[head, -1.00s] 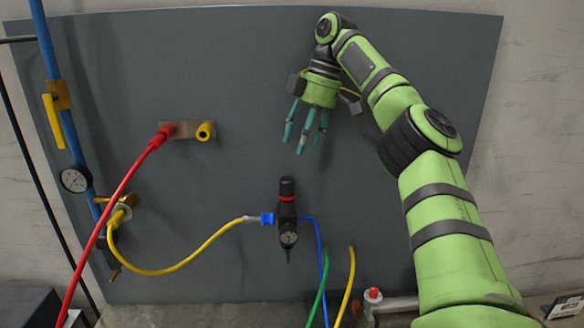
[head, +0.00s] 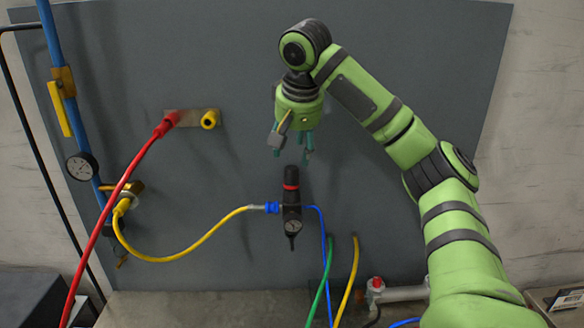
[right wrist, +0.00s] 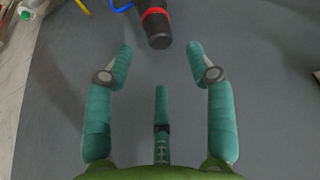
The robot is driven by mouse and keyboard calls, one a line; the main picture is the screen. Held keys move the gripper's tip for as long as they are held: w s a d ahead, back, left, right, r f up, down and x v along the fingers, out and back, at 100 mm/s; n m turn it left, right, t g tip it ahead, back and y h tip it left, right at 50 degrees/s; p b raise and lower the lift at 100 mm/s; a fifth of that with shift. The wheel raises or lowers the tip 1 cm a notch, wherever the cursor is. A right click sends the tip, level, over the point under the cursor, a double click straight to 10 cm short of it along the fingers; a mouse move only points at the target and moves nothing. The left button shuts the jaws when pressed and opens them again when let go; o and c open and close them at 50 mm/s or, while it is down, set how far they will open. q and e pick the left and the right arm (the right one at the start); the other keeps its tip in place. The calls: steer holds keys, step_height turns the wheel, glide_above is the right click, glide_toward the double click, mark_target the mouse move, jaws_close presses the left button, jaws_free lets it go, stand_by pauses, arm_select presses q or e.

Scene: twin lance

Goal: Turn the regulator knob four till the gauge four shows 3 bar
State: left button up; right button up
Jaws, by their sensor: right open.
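The regulator (head: 291,205) is a black upright body on the grey panel. Its black knob (head: 290,176) with a red ring is at the top. The small gauge (head: 292,226) is on its lower front; its reading is too small to tell. My right gripper (head: 292,154) is open and empty just above the knob, fingers pointing down. In the right wrist view, the knob (right wrist: 158,33) shows at the top, ahead of the open fingers (right wrist: 161,60), not between them. My left gripper is not in view.
A yellow hose (head: 190,248) joins the regulator's left side and a blue hose (head: 322,240) leaves its right. A red hose (head: 110,200) crosses the left. A larger gauge (head: 82,166) sits by the blue pipe. Green (head: 322,285) and yellow hoses rise below right.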

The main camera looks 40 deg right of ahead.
mark_target(292, 168)
steer(key=x, duration=0.4)
steer(key=shift+f+b, duration=0.15)
steer(key=shift+b, duration=0.2)
steer(key=shift+p+x, duration=0.4)
steer(key=shift+x, duration=0.4)
steer(key=shift+w+d+f, duration=0.15)
steer(key=shift+d+f, duration=0.05)
steer(key=shift+f, duration=0.25)
steer(key=shift+c, duration=0.4)
